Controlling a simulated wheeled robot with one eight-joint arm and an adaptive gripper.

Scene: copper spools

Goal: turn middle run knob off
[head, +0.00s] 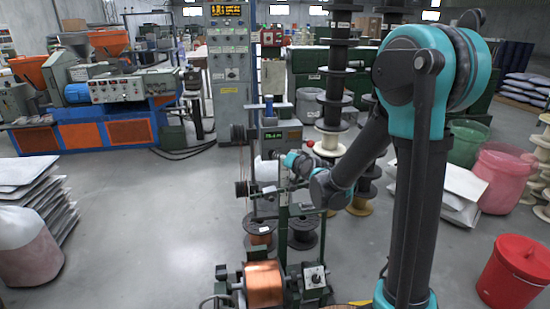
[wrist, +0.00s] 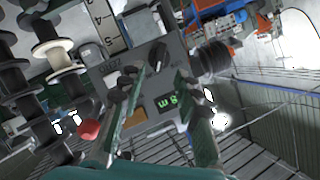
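A grey control box with a lit green display (head: 271,136) stands on the green post in the middle of the head view. In the wrist view the grey box (wrist: 118,78) is tilted and carries a dark knob (wrist: 157,58) near its upper edge and the green display (wrist: 168,102). The knob's setting is too small to read. My gripper (wrist: 158,83) is open, its two fingers apart with the box face beyond them and nothing held. In the head view my gripper (head: 281,165) is small, near the post just below the box, and its fingers are hard to make out.
A red round part (wrist: 90,130) shows left of the fingers. A lower box with a dial (head: 315,277) and a copper spool (head: 264,286) are at the bottom of the head view. A tall grey cabinet (head: 230,75) stands behind. Open floor (head: 150,220) lies left.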

